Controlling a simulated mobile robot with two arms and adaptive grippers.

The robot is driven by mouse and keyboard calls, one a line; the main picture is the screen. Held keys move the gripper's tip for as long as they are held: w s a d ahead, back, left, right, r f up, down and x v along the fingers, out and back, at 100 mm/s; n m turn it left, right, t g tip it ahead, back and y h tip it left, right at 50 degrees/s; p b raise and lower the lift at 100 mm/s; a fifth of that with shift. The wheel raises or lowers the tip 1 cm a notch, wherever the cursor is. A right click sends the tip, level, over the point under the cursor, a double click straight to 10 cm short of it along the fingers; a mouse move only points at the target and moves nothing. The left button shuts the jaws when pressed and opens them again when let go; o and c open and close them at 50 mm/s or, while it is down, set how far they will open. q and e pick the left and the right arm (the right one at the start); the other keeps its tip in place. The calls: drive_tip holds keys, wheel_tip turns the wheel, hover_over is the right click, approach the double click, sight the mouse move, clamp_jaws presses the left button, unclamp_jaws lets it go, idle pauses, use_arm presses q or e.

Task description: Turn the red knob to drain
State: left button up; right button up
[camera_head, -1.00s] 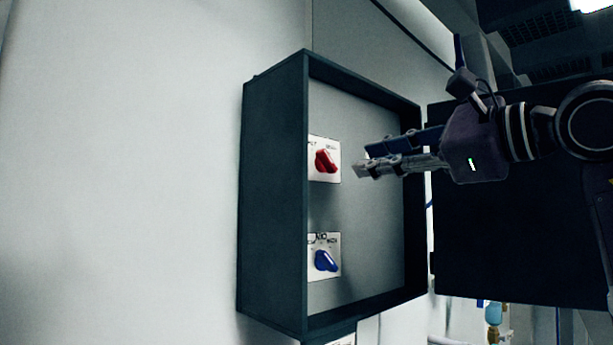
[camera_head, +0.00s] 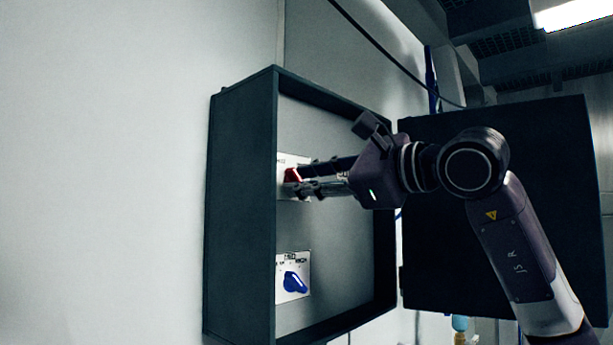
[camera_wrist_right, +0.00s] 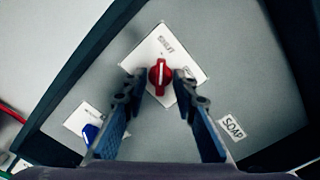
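The red knob (camera_head: 292,175) sits on a white label plate (camera_head: 283,193) inside the dark open box (camera_head: 240,215) on the wall. My right gripper (camera_head: 300,180) reaches into the box at the knob and partly covers it. In the right wrist view the red knob (camera_wrist_right: 160,74) shows between and just beyond the two fingertips (camera_wrist_right: 158,86) of my right gripper. The fingers are apart, with a gap on both sides of the knob. The label's lettering is too small to read fully. My left gripper is out of view.
A blue knob (camera_head: 293,282) sits on its own plate below the red one. The box's dark door (camera_head: 440,255) stands open at the right, behind my right arm. The box's side walls frame the opening. A "SOAP" label (camera_wrist_right: 232,128) shows in the right wrist view.

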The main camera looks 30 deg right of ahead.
drive_tip(key=shift+s, duration=0.1)
drive_tip(key=shift+c, duration=0.7)
clamp_jaws()
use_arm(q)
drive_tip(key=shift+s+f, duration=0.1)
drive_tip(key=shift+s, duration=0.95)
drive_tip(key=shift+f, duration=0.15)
use_arm(e)
drive_tip(key=shift+m, duration=0.3)
use_arm(q)
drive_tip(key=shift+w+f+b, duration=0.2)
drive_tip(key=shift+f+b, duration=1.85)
drive_tip(key=shift+b, duration=0.2)
use_arm(e)
drive_tip(key=shift+d+m, duration=0.2)
drive_tip(key=shift+m, duration=8.4)
